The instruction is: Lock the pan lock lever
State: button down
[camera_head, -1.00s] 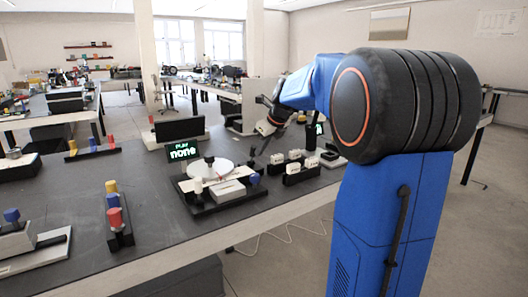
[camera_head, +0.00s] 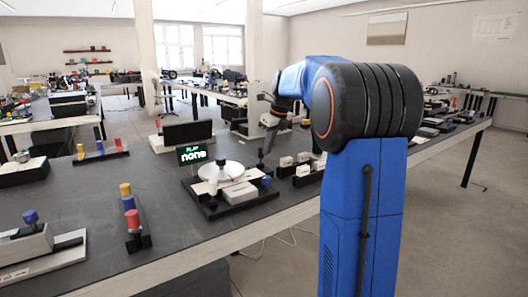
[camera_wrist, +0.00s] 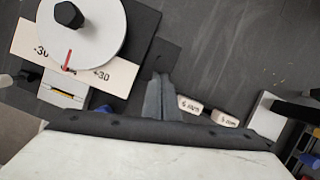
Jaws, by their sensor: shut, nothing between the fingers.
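The pan device is a dark base (camera_head: 198,196) with a round white dial (camera_head: 221,171) near the table's front edge. The wrist view shows the dial (camera_wrist: 98,42), its black knob (camera_wrist: 68,14), a red pointer and a plate (camera_wrist: 122,72) marked about -30 to +30. A white block with a level vial (camera_wrist: 63,82) lies beside it. A blue knob (camera_head: 266,181) stands at the base's right end. I cannot tell for sure which part is the lock lever. My gripper (camera_wrist: 160,84) is shut and empty, beside the base's corner; it also shows in the head view (camera_head: 262,155).
Small labelled white blocks (camera_head: 303,158) stand in dark holders right of the device, close to my gripper. A display reading "none" (camera_head: 192,153) stands behind it. A rail with coloured knobs (camera_head: 134,222) is on the left. Bare tabletop (camera_head: 175,225) lies between.

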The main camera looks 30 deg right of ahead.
jog(key=shift+g, duration=0.7)
jog(key=shift+w+r, duration=0.2)
jog(key=shift+w, duration=0.55)
jog(key=shift+w+r, duration=0.2)
jog(key=shift+w, duration=0.6)
jog(key=shift+w+r, duration=0.2)
jog(key=shift+w, duration=0.55)
jog(key=shift+w+a, duration=0.15)
jog(key=shift+w, duration=0.05)
